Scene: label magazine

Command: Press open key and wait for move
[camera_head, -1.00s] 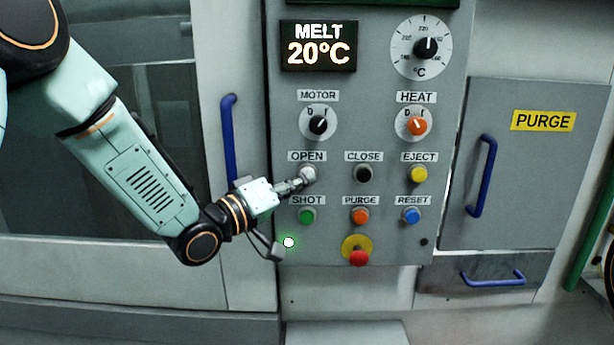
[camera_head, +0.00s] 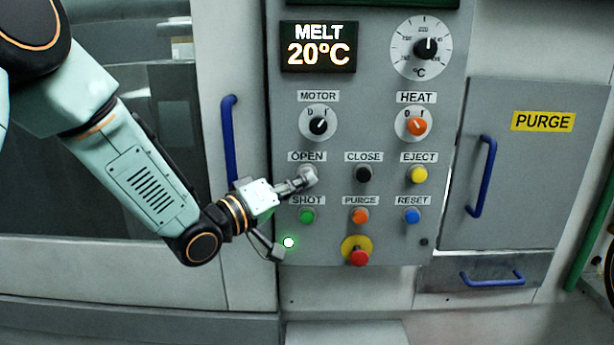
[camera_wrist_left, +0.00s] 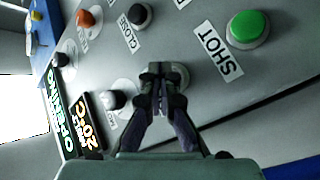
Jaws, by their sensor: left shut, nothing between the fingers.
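The pale OPEN key (camera_head: 309,173) is in the left column of the grey panel, under its OPEN label. My left gripper (camera_head: 302,181) is shut and empty, with its fingertips at the key, covering its lower left part. In the left wrist view the closed fingertips (camera_wrist_left: 161,72) lie over the key, and only part of its rim (camera_wrist_left: 180,76) shows beside them. They look in contact, but how far the key is pressed in cannot be told. My right gripper is not in view.
The CLOSE key (camera_head: 364,173) is to the right and the green SHOT key (camera_head: 307,216) just below. A red stop knob (camera_head: 359,257) is lower down. A blue door handle (camera_head: 229,140) stands left of the panel. The melt display (camera_head: 318,47) reads 20°C.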

